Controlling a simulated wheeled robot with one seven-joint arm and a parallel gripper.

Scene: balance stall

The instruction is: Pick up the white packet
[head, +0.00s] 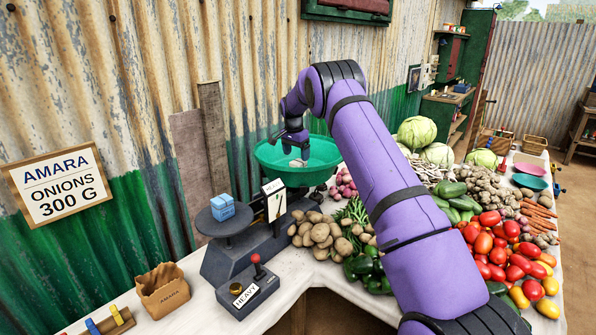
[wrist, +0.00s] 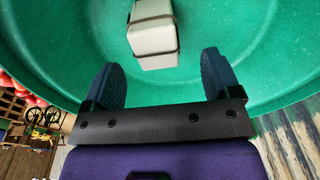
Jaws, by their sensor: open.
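The white packet (wrist: 153,33) lies inside the green basin of the scale (head: 268,156), with a dark band around it. In the head view the packet (head: 298,163) shows small, just below my gripper (head: 296,150). In the wrist view my gripper (wrist: 160,85) is open, its two dark fingertips apart, with the packet ahead of and between their lines. The fingers do not visibly touch it.
A blue packet (head: 222,206) sits on the scale's dark plate (head: 226,220). Potatoes (head: 318,234), tomatoes (head: 505,262) and cabbages (head: 418,132) crowd the table. A corrugated wall stands behind.

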